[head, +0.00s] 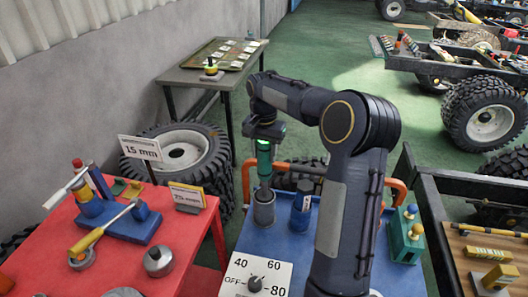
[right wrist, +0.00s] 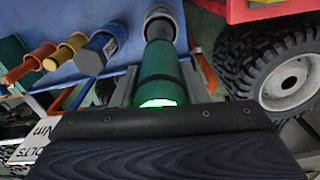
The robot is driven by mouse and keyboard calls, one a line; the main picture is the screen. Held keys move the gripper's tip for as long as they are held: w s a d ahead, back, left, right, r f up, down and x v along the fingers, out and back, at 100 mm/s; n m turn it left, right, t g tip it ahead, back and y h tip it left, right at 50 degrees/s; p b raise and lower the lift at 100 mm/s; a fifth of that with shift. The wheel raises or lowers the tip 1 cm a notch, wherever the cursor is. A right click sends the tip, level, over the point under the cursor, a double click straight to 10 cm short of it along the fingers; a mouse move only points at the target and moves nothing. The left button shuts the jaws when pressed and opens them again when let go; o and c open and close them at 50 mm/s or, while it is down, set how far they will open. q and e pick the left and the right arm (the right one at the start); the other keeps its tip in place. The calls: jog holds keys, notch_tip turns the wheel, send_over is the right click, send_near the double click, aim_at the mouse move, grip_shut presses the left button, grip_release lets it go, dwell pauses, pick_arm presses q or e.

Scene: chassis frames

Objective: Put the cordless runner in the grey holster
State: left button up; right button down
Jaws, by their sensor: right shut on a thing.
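The cordless runner (head: 264,160) is a green upright cylinder in the head view. My right gripper (head: 264,138) is shut on its upper part, coming down from above. The grey holster (head: 264,210) is a round cup standing on the blue cart top, directly under the runner. The runner's lower end is at the holster's mouth; how deep it sits is hard to tell. In the right wrist view the green runner (right wrist: 160,75) lies between my fingers and points at the grey holster rim (right wrist: 160,14). My left gripper is not in view.
A blue holder (head: 301,205) stands close to the right of the grey holster. A dial panel (head: 256,278) is in front, a green block with knobs (head: 405,236) to the right. Orange rails (head: 245,180) edge the cart. A red table (head: 120,270) with tools is at left.

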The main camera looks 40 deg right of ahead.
dwell(0.3)
jog(key=shift+f, duration=0.2)
jog(key=c, duration=0.8)
grip_release()
jog(key=shift+c, duration=0.2)
